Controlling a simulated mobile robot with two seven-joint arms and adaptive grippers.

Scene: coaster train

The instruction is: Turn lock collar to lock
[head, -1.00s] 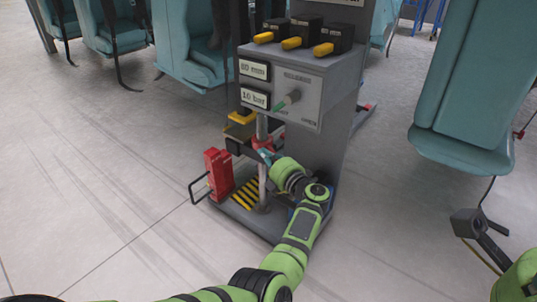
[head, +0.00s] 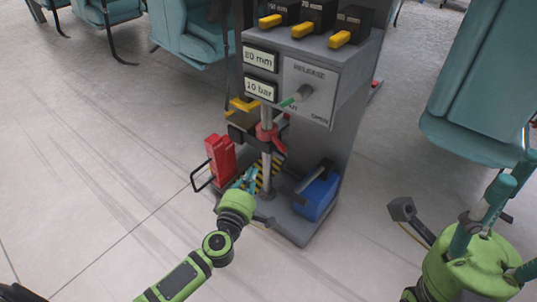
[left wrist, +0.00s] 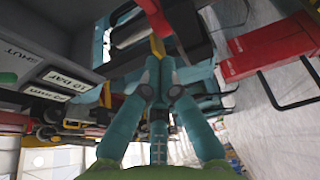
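The red lock collar (head: 267,134) sits around the grey vertical rod (head: 266,168) below the panel with the OPEN and RELEASE labels. A red arm of it points down and to the right. My left gripper (head: 248,178) is below the collar and apart from it, in front of the rod. In the left wrist view, its teal fingers (left wrist: 158,66) converge towards a yellow part; a red part (left wrist: 155,15) shows at the top. Whether they are shut is unclear. My right gripper (head: 490,215) is at lower right, fingers spread and empty.
A red block (head: 220,158) with a black wire handle stands left of the rod, and a blue box (head: 316,194) stands right of it on the grey base. Yellow-tipped levers (head: 305,25) line the top. Teal seats (head: 480,90) stand around; the floor at left is clear.

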